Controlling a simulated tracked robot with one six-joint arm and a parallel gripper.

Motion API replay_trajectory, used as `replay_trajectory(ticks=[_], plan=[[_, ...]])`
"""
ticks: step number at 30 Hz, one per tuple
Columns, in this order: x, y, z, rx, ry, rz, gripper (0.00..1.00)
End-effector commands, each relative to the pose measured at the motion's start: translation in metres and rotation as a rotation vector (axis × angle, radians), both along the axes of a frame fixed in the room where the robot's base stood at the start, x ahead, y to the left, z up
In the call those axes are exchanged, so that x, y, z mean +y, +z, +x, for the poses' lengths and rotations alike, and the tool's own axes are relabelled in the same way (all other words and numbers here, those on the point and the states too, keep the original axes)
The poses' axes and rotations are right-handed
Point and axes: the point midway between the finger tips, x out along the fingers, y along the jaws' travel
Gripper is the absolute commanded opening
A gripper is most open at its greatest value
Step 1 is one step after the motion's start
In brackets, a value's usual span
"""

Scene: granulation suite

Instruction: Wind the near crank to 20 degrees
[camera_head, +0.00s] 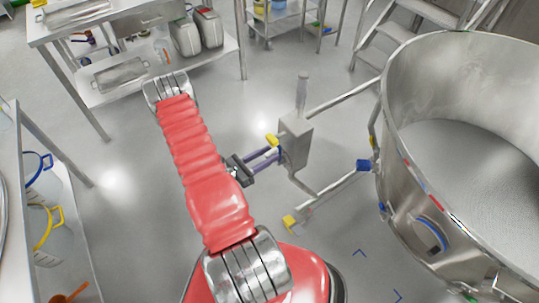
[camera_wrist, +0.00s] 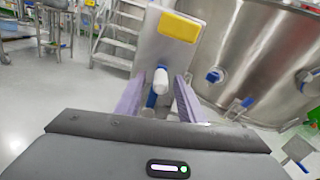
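A grey metal box (camera_head: 296,146) stands beside the big tank, with a yellow label (camera_wrist: 180,27) on its face. In the wrist view a crank handle (camera_wrist: 160,78) with a white rounded end and a blue part juts from this box towards me. My gripper (camera_head: 268,158) is at the box's left side in the head view. Its purple fingers (camera_wrist: 158,98) are apart, one on each side of the handle, with a visible gap on the right. Contact on the left cannot be told. The crank's arm and angle are mostly hidden.
A large steel tank (camera_head: 400,205) fills the right, with pipes and blue fittings (camera_head: 364,165) at its side. Metal steps (camera_head: 372,55) stand behind. A steel bench (camera_head: 140,22) is at the back left and another table (camera_head: 45,140) at the left edge. The floor between is clear.

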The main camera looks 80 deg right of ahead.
Motion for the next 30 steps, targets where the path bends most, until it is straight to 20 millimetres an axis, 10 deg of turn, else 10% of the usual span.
replay_trajectory(ticks=[14, 30], plan=[[-0.0091, 0.0001, -0.0076, 0.0, 0.001, 0.0, 0.36], [-0.0092, 0.0, -0.0073, -0.001, 0.002, 0.0, 0.0]])
